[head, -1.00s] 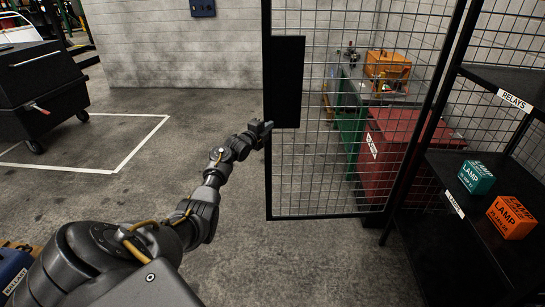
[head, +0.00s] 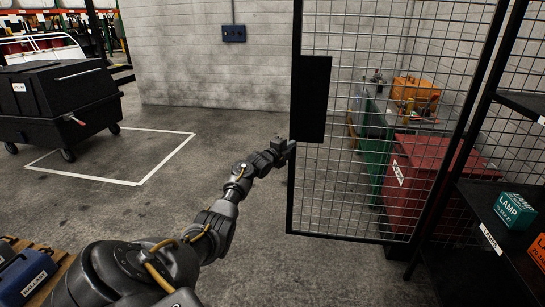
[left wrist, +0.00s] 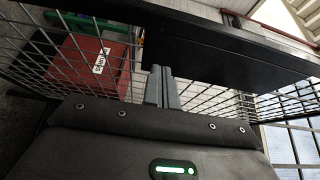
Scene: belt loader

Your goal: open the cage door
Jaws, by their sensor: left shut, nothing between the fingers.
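The cage door (head: 345,190) is a wire-mesh panel in a black frame, upright right of centre in the head view. A black plate (head: 311,98) sits on its left edge; no post shows beside that edge. My left gripper (head: 291,148) is shut and empty, its tips at the door's left frame bar just below the plate. In the left wrist view, the shut fingers (left wrist: 161,87) point toward the dark plate (left wrist: 205,58), with mesh on both sides. I cannot tell whether the fingers touch the door. My right gripper is not in view.
Behind the mesh are a red bin (head: 425,180) and an orange box (head: 415,95). A dark shelf (head: 480,215) with a teal box (head: 514,211) and an orange box stands at right. A black wheeled bin (head: 62,105) stands at left. The floor left of the door is clear.

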